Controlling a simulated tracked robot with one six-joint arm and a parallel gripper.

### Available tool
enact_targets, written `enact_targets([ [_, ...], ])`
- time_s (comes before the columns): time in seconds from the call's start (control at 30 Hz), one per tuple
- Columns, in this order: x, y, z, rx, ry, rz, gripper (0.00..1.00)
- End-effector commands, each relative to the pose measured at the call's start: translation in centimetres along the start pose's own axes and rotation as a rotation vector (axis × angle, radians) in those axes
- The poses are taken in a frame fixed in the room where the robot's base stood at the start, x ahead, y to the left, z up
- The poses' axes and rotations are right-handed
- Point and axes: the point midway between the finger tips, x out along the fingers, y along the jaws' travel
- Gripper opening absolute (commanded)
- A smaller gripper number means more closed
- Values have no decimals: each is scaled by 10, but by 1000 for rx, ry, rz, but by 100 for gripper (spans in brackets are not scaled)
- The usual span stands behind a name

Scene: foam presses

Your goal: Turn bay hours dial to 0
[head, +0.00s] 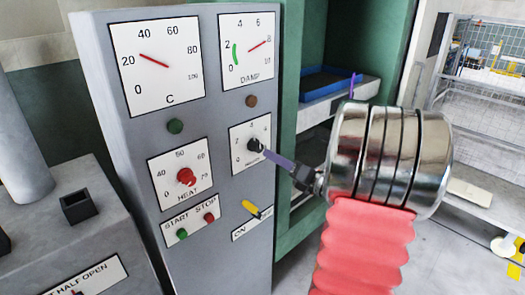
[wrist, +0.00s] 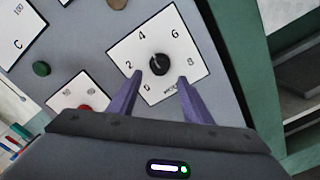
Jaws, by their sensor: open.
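The bay hours dial is a black knob (wrist: 160,64) on a white numbered plate (wrist: 186,50), with 2, 4, 6 and 8 readable around it in the wrist view. Its lower label is too small to read surely. In the head view the knob (head: 255,145) sits on the grey panel, below the damp gauge. My gripper (wrist: 160,78) is open, with purple fingers to the lower left and lower right of the knob. I cannot tell whether they touch it. In the head view a purple finger (head: 279,160) reaches the knob from the right. The knob's pointer is not clear.
The grey panel (head: 120,150) also carries a red heat knob (head: 186,177), start and stop buttons (head: 195,226), a yellow switch (head: 251,208) and two gauges above. A green press frame (head: 290,100) stands right of the panel.

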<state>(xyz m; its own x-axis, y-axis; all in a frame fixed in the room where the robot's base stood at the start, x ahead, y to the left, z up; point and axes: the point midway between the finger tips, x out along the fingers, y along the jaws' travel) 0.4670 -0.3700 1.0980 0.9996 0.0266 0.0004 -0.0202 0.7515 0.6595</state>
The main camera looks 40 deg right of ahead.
Motion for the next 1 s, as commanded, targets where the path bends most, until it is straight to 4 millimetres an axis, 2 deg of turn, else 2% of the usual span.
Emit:
enact_targets([
  [0.3,48,1,-2,0,3,3,45],
  [0.5,68,0,-1,-1,2,2,45],
  [0.87,73,0,-1,0,1,0,45],
  [1.0,72,0,-1,0,1,0,36],
])
